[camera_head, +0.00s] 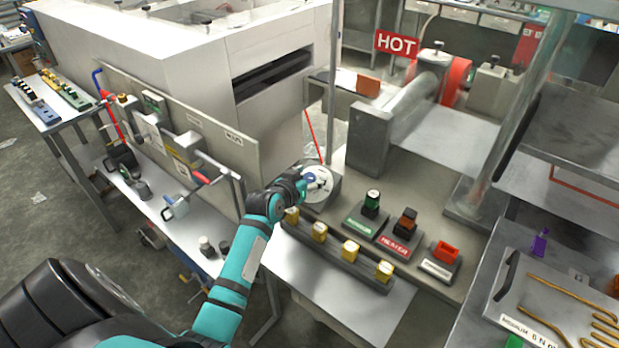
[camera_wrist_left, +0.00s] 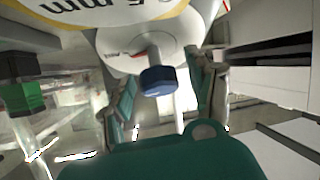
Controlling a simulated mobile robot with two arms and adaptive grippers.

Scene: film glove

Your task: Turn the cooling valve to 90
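The cooling valve is a blue knob (camera_wrist_left: 158,80) on a white round dial with a red mark (camera_wrist_left: 140,53) beside it in the wrist view. In the head view the white dial (camera_head: 319,198) sits on a grey block, and the gripper partly covers the knob. My left gripper (camera_head: 306,182) is at the dial. In the wrist view its fingers (camera_wrist_left: 165,98) are apart, one on each side of the knob, with visible gaps; contact cannot be told. The knob's exact reading is too small to read. My right gripper is not in view.
A row of yellow-topped blocks (camera_head: 351,249) stands close in front of the dial. Green, red and orange controls (camera_head: 397,235) are to its right, with rollers (camera_head: 427,85) under a HOT sign (camera_head: 396,44) behind. A panel (camera_head: 190,133) with tools before it stands left.

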